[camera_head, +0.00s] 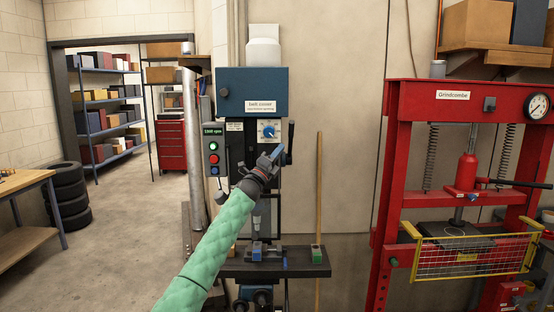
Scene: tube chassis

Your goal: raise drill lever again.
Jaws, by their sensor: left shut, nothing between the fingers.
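The drill press stands in the middle, with a blue belt cover (252,94) on top and a speed dial (268,130) on its head. A dark lever (290,138) stands up at the right side of the head. My left arm, in a green sleeve, reaches up from the bottom. My left gripper (275,154) is shut and empty, just left of and below the lever. I cannot tell whether it touches the lever. My arm hides part of the drill's lower head and column. My right gripper is out of view.
The drill table (295,266) carries a blue block (257,251) and a green block (316,254). A control box (213,150) is left of the head. A red press (400,170) with a yellow guard stands right. Stacked tyres (68,193) and open floor are left.

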